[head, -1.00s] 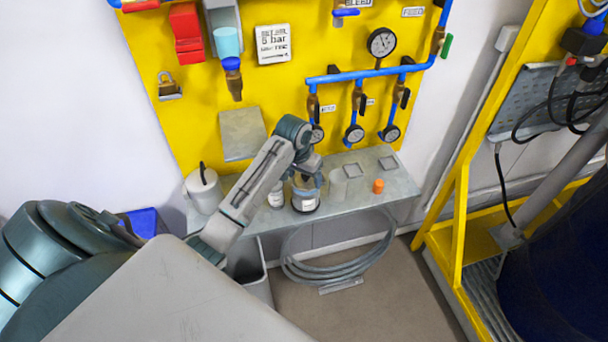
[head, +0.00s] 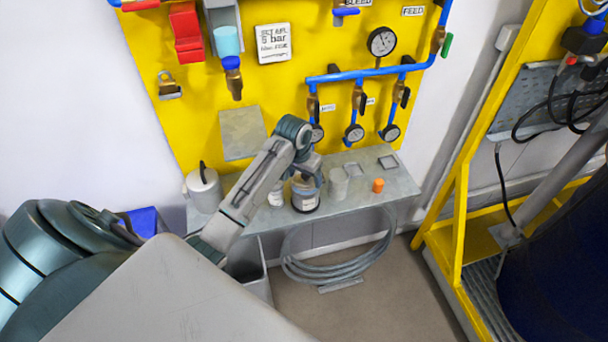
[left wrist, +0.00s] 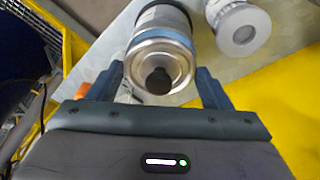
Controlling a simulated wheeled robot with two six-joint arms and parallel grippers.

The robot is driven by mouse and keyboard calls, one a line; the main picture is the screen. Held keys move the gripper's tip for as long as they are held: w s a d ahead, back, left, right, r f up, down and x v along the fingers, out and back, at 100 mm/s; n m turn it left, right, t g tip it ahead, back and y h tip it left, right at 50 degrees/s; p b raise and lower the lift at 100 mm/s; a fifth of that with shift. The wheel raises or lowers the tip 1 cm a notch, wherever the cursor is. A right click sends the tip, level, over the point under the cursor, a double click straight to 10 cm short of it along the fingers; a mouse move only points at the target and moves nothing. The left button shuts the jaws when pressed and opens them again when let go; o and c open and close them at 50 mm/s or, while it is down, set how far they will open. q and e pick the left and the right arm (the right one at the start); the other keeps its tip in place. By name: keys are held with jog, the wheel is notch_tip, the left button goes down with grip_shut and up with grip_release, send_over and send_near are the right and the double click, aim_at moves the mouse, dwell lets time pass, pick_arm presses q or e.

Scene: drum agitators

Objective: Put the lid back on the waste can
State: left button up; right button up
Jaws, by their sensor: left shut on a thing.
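A small can (head: 305,199) with a white label and dark base stands on the grey shelf. It also shows in the left wrist view (left wrist: 163,15). A round silver lid (left wrist: 175,62) with a black knob is at the can's top, above a blue band. It lines up with the can; whether it is fully seated I cannot tell. My left gripper (head: 306,176) is over the can, its two blue-grey fingers either side of the lid in the left wrist view (left wrist: 160,78), shut on it. In the head view the gripper hides the lid. My right gripper is not in view.
On the shelf (head: 372,202) stand a white jar (head: 276,197), a grey cup (head: 339,184), an orange cap (head: 378,185) and a white canister (head: 203,190). Behind is the yellow panel (head: 285,95) with blue pipes and gauges. A coiled hose (head: 330,270) hangs below.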

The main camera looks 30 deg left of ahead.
pick_arm(q)
jog(key=shift+f, duration=0.1)
dwell(0.7)
jog(key=o, duration=1.1)
jog(key=shift+o, duration=0.2)
jog(key=shift+r, duration=3.55)
grip_shut()
jog(key=shift+f, duration=0.15)
